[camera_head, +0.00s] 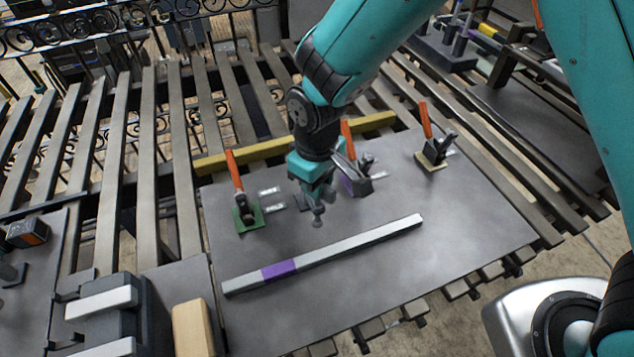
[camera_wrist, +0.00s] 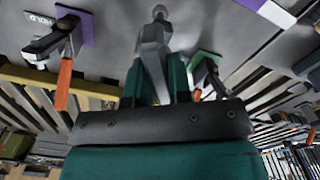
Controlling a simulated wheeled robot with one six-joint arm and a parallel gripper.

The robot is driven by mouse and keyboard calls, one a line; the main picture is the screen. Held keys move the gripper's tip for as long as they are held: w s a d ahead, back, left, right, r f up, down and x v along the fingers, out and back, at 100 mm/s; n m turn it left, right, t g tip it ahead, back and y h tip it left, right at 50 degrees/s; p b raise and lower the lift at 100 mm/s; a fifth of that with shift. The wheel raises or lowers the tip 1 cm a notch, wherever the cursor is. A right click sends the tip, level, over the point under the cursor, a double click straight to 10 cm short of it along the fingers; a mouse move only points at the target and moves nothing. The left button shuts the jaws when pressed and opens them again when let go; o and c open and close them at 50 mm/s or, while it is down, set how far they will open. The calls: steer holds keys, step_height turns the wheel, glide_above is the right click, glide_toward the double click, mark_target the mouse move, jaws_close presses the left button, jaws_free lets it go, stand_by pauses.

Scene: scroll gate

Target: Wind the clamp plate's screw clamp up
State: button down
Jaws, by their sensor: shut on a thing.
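The grey clamp plate (camera_head: 375,260) lies flat on the slatted table. My gripper (camera_head: 316,188) points down over its middle and is shut on a grey metal part (camera_head: 318,214) with a rounded end. In the wrist view my gripper (camera_wrist: 156,75) has this grey part (camera_wrist: 155,40) between its teal fingers. It looks like the screw clamp, but its thread and foot cannot be made out. Orange-handled clamps stand on a green base (camera_head: 248,218), a purple base (camera_head: 345,184) and a yellow base (camera_head: 433,158). My gripper is between the green and purple ones.
A long grey bar with a purple section (camera_head: 279,268) lies across the plate in front of my gripper. A yellow beam (camera_head: 230,160) runs behind the clamps. A dark block with pale bars (camera_head: 100,303) and a wooden block (camera_head: 192,328) stand front left. The plate's right front is clear.

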steer(key=n, duration=0.4)
steer(key=shift+n+b, duration=0.3)
steer(key=n, duration=0.3)
steer(key=shift+n, duration=0.3)
steer(key=n, duration=0.3)
steer(key=shift+f+n+b, duration=0.1)
steer(key=shift+n+b, duration=0.2)
steer(key=shift+b, duration=0.1)
steer(key=shift+n, duration=1.8)
steer(key=shift+s, duration=0.1)
steer(key=c, duration=1.1)
jaws_free()
steer(key=shift+o, duration=0.3)
steer(key=shift+r, duration=0.2)
